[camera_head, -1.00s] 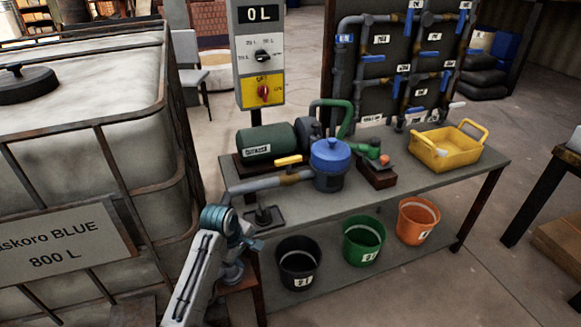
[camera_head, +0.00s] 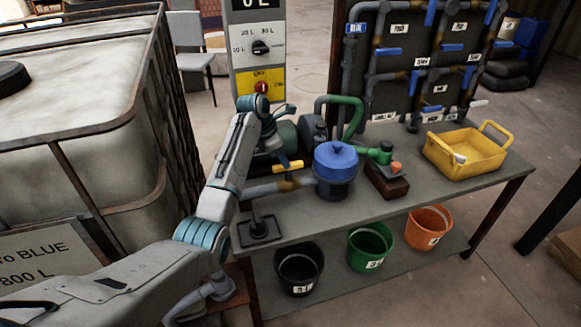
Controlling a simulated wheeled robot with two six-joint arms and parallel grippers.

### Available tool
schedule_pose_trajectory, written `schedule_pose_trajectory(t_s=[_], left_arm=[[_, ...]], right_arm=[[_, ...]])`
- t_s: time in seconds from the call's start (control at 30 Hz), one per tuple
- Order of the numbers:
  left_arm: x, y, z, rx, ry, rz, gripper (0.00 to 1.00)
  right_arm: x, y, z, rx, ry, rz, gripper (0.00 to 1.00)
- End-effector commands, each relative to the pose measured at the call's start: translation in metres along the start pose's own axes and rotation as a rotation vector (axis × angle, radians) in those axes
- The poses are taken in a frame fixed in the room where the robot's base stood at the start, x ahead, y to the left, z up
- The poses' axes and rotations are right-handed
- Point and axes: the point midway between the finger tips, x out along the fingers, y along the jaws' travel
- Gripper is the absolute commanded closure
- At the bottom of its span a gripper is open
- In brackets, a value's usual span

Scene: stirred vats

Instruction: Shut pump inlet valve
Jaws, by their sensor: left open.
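The pump inlet valve has a yellow lever (camera_head: 288,166) and a brass-coloured body (camera_head: 287,185) on the grey inlet pipe (camera_head: 262,188). The pipe runs into the pump's strainer pot with a blue lid (camera_head: 335,157). The lever lies roughly along the pipe. My left gripper (camera_head: 270,148) is open, up and left of the lever, in front of the green motor (camera_head: 289,132). It looks apart from the lever; its dark fingers are hard to make out. My left wrist hides part of the motor. My right gripper is out of view.
The control box (camera_head: 258,50) stands behind the bench (camera_head: 400,215). A pipe panel with blue valves (camera_head: 410,75) is at the back. A yellow tray (camera_head: 465,165) sits at the bench's right. Black, green and orange buckets are below. A big white tank (camera_head: 75,100) is at left.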

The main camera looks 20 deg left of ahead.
Motion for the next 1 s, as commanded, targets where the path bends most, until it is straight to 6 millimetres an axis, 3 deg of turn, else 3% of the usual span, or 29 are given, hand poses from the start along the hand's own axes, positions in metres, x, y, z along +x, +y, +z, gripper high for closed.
schedule_pose_trajectory(t_s=[0.03, 0.13, 0.3, 0.47, 0.73, 0.77, 0.97, 1.0], left_arm=[[0.011, -0.001, 0.000, -0.001, 0.002, -0.004, 0.59], [0.030, -0.001, 0.000, 0.001, 0.001, -0.005, 0.59], [0.053, -0.001, -0.001, 0.001, 0.002, -0.002, 0.59], [0.064, 0.000, -0.001, 0.002, 0.001, 0.000, 0.59], [0.066, 0.000, -0.001, 0.003, 0.000, 0.001, 0.59], [0.066, 0.000, 0.000, 0.003, 0.000, 0.001, 0.61], [0.066, 0.000, -0.001, 0.002, 0.000, 0.001, 1.00], [0.066, 0.000, -0.001, 0.002, 0.000, 0.001, 1.00]], right_arm=[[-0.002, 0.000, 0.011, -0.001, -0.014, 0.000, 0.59], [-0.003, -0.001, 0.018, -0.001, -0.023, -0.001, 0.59], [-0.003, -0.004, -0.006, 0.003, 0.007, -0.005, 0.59], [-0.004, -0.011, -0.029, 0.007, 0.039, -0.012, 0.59], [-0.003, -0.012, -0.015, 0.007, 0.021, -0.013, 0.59], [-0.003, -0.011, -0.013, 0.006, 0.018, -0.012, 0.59], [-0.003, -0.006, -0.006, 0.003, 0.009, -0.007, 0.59], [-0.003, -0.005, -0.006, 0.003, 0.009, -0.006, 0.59]])
